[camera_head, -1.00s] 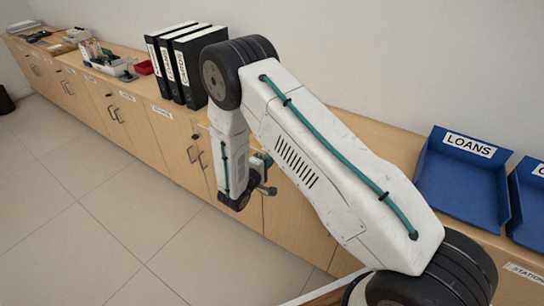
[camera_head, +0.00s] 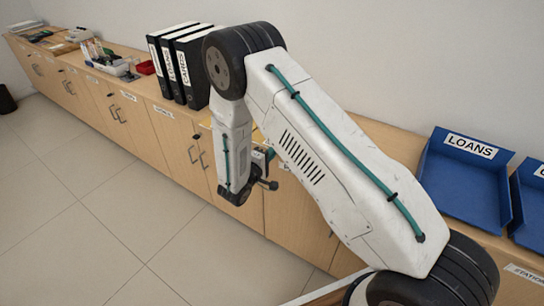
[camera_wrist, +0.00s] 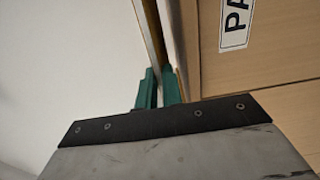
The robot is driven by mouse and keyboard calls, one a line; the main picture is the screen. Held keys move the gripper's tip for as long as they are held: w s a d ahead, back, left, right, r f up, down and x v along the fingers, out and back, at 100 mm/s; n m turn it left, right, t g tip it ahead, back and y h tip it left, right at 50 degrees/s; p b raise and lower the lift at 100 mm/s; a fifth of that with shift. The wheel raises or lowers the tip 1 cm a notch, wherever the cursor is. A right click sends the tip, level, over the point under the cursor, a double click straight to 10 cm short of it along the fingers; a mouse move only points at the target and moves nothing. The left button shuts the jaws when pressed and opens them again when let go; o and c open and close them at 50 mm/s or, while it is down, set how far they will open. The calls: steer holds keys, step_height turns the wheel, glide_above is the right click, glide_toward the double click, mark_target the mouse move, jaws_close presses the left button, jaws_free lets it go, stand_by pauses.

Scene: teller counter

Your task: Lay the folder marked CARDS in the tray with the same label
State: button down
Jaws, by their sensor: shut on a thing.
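In the wrist view the teal fingers of my gripper (camera_wrist: 159,84) are shut on a thin, flat tan thing (camera_wrist: 153,38), seen edge-on. No label on it shows, so I cannot tell if it is the CARDS folder. In the head view my arm hides most of the gripper, and a bit of yellow (camera_head: 258,137) shows behind it. A black binder with a CARDS label (camera_head: 190,75) stands upright on the counter. At right is a blue tray with a label starting with C (camera_head: 529,222), cut off by the picture edge.
A blue LOANS tray (camera_head: 463,190) stands left of the cut-off tray. Two more black binders (camera_head: 168,70), one marked LOANS, stand beside the CARDS binder. Small items and a red container (camera_head: 145,68) lie farther left. The wall (camera_head: 400,60) rises behind the counter; the floor (camera_head: 80,210) is clear.

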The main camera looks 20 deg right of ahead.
steer(key=s+a+r, duration=0.5)
steer(key=s+a, duration=0.3)
steer(key=a, duration=0.3)
steer(key=shift+s+a, duration=0.15)
stand_by(0.5)
